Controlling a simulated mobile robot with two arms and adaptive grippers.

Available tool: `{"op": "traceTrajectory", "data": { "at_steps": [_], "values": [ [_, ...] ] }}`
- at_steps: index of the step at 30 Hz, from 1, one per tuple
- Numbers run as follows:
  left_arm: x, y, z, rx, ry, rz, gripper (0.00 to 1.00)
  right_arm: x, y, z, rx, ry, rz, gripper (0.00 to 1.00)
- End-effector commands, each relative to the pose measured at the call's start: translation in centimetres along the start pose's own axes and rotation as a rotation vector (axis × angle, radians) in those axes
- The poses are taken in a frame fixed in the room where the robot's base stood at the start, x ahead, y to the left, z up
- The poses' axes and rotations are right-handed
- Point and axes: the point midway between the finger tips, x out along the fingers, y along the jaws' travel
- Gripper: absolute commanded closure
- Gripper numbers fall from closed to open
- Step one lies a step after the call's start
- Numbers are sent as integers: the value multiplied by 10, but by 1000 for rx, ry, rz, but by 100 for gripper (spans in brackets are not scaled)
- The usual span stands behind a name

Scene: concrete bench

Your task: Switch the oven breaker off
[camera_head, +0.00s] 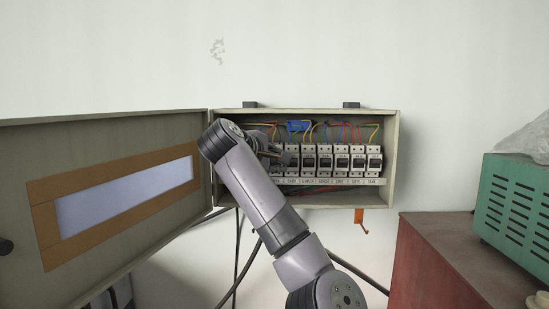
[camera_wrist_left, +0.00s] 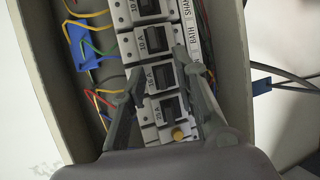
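The open breaker box (camera_head: 391,190) on the wall holds a row of breakers (camera_head: 341,160) with dark levers above a label strip (camera_head: 330,181). The label text is too small to read surely in the head view, so I cannot tell which breaker is the oven one. My left gripper (camera_head: 275,153) is at the left end of the row. In the left wrist view my left gripper (camera_wrist_left: 160,72) is open, its fingers either side of a breaker marked 16 A (camera_wrist_left: 160,76). A breaker with a yellow button (camera_wrist_left: 178,134) sits nearer the palm. A "BATH" label shows beside the row.
The box door (camera_head: 120,190) stands open to the left. Coloured wires (camera_head: 300,127) run above the breakers. Black cables (camera_head: 237,245) hang below. An orange hook (camera_head: 360,220) is under the box. A red cabinet (camera_head: 430,265) with a green vented unit (camera_head: 515,203) stands at the right.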

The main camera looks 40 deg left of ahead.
Motion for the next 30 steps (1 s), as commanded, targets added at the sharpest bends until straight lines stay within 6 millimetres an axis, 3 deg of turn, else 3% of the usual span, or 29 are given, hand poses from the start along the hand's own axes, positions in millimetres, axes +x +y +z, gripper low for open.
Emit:
{"op": "traceTrajectory", "data": {
  "at_steps": [4,16,30],
  "values": [
    [0,0,0,0,0,-1,74,0,0,0,0,0,0,60],
    [0,0,0,1,0,-1,100,0,0,-1,1,1,1,60],
    [0,-2,0,4,0,6,100,4,1,0,1,1,1,60]
  ]
}}
